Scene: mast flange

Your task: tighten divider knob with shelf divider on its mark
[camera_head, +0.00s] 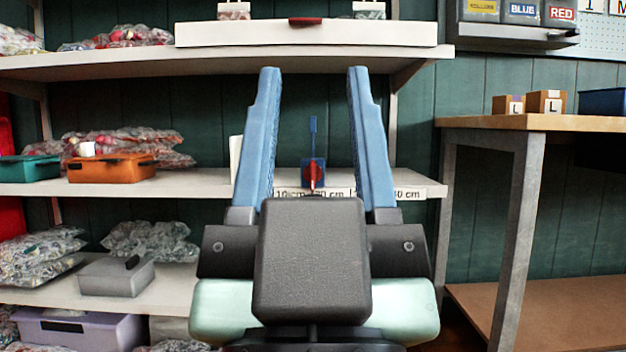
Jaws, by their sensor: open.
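A blue piece stands on the middle shelf, seen nearly edge-on between my fingers. It has a thin upright and a wider base block, and looks like the shelf divider (312,135). A red part on its front, likely the divider knob (314,172), is partly hidden below by my gripper body. A white scale strip (408,194) with cm labels runs along the shelf's front edge; my gripper covers its middle, so the mark at the divider cannot be read. My gripper (313,72) is open and empty, its two blue fingers wide apart on either side of the divider in the picture.
The upper shelf (120,64) carries a long white box (300,35). An orange bin (112,169), a teal bin (30,168) and bagged goods fill the middle shelf's left. A wooden table (590,123) with small boxes stands right. The shelf just right of my fingers looks clear.

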